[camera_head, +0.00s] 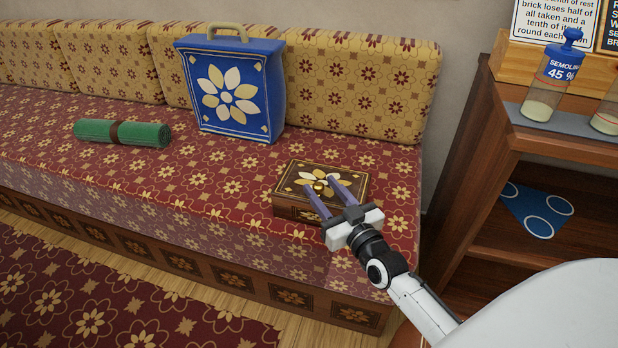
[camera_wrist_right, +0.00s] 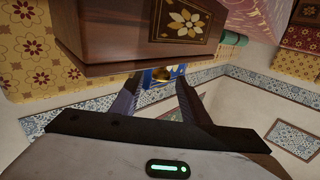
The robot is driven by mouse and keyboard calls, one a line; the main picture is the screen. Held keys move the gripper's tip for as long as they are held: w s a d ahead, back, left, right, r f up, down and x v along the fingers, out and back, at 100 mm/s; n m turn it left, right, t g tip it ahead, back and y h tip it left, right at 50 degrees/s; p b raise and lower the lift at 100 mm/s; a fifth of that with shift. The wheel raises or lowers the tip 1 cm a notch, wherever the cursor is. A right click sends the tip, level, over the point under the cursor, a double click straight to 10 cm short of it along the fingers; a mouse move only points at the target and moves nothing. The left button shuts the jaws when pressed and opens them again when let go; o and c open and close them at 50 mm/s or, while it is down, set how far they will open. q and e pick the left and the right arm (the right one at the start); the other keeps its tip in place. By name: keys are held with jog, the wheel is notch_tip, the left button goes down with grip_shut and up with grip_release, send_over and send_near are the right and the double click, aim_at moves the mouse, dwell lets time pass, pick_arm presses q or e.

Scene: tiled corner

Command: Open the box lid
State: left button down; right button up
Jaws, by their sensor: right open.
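A small dark wooden box (camera_head: 296,208) with gold trim and a flower pattern sits near the right end of the patterned sofa seat. Its lid (camera_head: 308,173) looks closed, with a small gold knob (camera_head: 319,187) on top. My right gripper (camera_head: 320,184) is open over the lid, its two purple-grey fingertips on either side of the knob. I cannot tell whether they touch it. The box (camera_wrist_right: 150,38) also shows at the top of the right wrist view, with the open gripper (camera_wrist_right: 157,76) beside it. My left gripper is not in view.
A blue bag (camera_head: 227,92) stands upright behind the box, and a rolled green mat (camera_head: 123,133) lies farther left on the seat. A wooden shelf unit (camera_head: 478,140) with jars stands to the right.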

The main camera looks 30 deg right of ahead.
aim_at(311, 185)
jog(key=w+b, duration=0.1)
jog(key=w, duration=0.5)
jog(key=shift+w+d, duration=0.15)
jog(key=shift+d, duration=0.05)
jog(key=shift+c, duration=0.3)
grip_shut()
